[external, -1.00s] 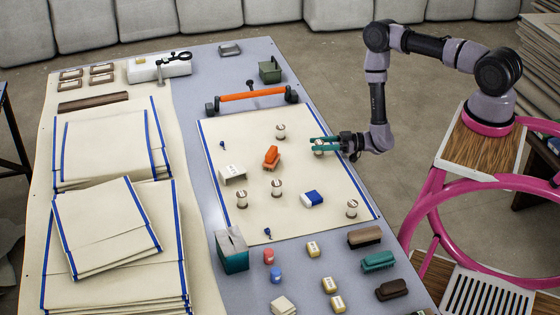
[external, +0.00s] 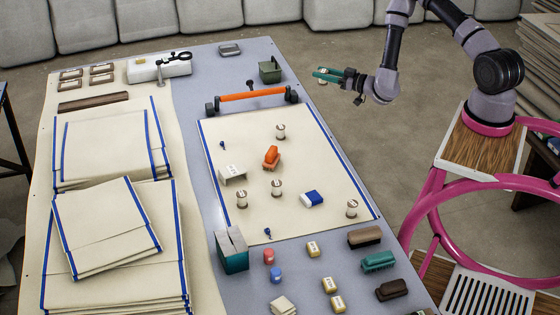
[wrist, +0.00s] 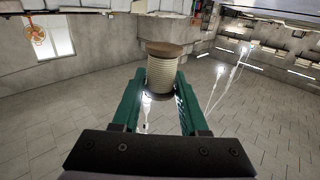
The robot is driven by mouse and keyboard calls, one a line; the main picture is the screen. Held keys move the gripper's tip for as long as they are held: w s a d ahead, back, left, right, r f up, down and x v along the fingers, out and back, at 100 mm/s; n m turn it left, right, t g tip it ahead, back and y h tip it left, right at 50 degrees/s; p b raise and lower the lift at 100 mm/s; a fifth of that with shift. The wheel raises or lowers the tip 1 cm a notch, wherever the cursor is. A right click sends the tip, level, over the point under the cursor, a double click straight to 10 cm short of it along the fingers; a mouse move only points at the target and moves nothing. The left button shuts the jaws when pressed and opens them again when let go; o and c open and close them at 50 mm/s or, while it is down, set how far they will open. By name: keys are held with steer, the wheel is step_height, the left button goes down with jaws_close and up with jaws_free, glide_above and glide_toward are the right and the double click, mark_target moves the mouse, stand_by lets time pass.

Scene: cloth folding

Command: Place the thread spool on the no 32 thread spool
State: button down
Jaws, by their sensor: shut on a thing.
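My gripper (external: 335,75) is raised in the air beyond the table's right edge, level and pointing left. Its green fingers are shut on a thread spool (wrist: 162,72), which has pale thread and brown ends and is upright in the wrist view. Other spools stand upright on the cream cloth (external: 310,150): one at the back (external: 280,131), one at the middle (external: 276,187), one at the left (external: 241,199) and one at the front right (external: 351,208). Their number labels are too small to read, so I cannot tell which is no 32.
An orange tool (external: 271,156), a white block (external: 233,173) and a blue-and-white block (external: 312,198) lie on the cloth among the spools. An orange-handled bar (external: 253,95) is along its back edge. The cloth's back right is clear.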

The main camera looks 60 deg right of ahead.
steer(key=shift+d+r, duration=0.25)
steer(key=shift+r, duration=0.1)
steer(key=s+a+f+n+g+y, duration=0.3)
steer(key=a+f+n+y, duration=0.3)
steer(key=a+f+y, duration=0.4)
step_height(320, 180, down, 4)
steer(key=shift+s+f+n, duration=0.2)
steer(key=shift+s+n, duration=0.2)
steer(key=shift+s, duration=0.05)
steer(key=shift+a, duration=0.1)
step_height(320, 180, down, 10)
steer(key=shift+r, duration=0.2)
steer(key=shift+f, duration=0.1)
steer(key=shift+f, duration=0.15)
steer(key=shift+c, duration=2.2)
jaws_free()
